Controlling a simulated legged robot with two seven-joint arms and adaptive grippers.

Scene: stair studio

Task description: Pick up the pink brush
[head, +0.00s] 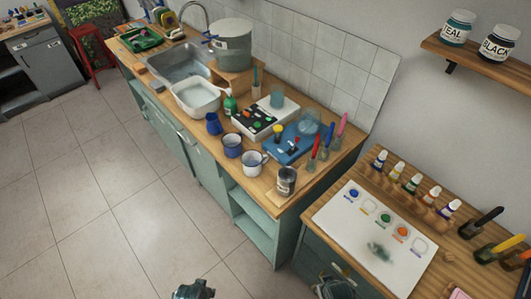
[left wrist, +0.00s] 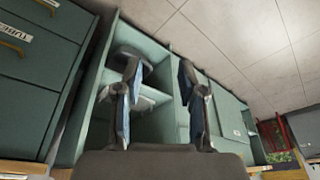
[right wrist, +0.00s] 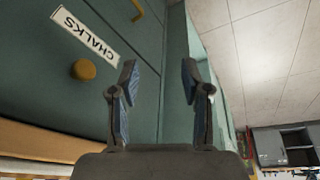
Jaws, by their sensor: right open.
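The pink brush (head: 343,123) stands upright with its handle up, in a small holder at the back right end of the sink counter (head: 262,192). A blue brush (head: 329,135) and a red brush (head: 314,149) stand in a row in front of it. My left gripper (head: 193,290) is low at the bottom edge of the head view; its fingers are apart and empty in the left wrist view (left wrist: 158,78). My right gripper (head: 335,287) is low beside the drawers, far from the brush; its fingers are apart and empty in the right wrist view (right wrist: 160,78).
Mugs (head: 254,163), a dark can (head: 287,180), a blue board (head: 285,155) and a clear jar (head: 309,121) crowd the counter near the brushes. A side table (head: 447,228) with a paint sheet, bottles and tools is at right. The tiled floor (head: 110,210) is open at left.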

